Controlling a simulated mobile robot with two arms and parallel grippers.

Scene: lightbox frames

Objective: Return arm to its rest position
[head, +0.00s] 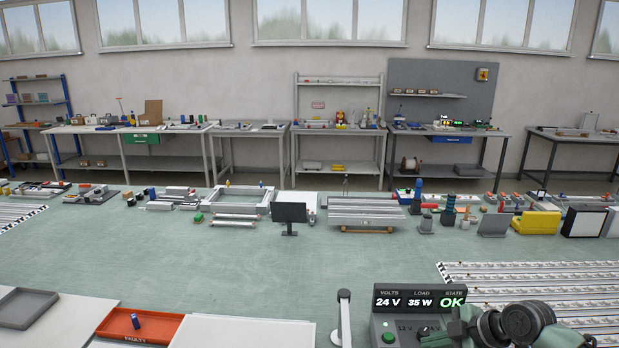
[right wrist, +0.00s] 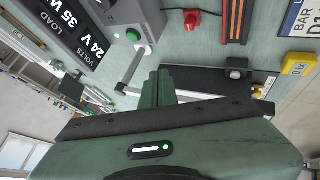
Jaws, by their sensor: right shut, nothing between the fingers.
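My right gripper (head: 462,326) is at the lower right of the head view, in front of the grey power supply box (head: 408,326) and partly covering its front. The box's display (head: 420,298) reads 24 V, 35 W and OK. In the right wrist view my dark green fingers (right wrist: 158,86) are together with nothing between them. The same power supply (right wrist: 125,28) shows there at the upper left, with its green button (right wrist: 133,35). My left gripper is in neither view.
A red tray (head: 106,326) marked FAULTY holds a small blue cylinder (head: 136,321). A grey tray (head: 50,294) lies at the far left. LED strips (head: 570,270) lie at right. A red object (right wrist: 191,20) and a yellow block (right wrist: 299,64) show in the wrist view. The middle green tabletop (head: 250,265) is clear.

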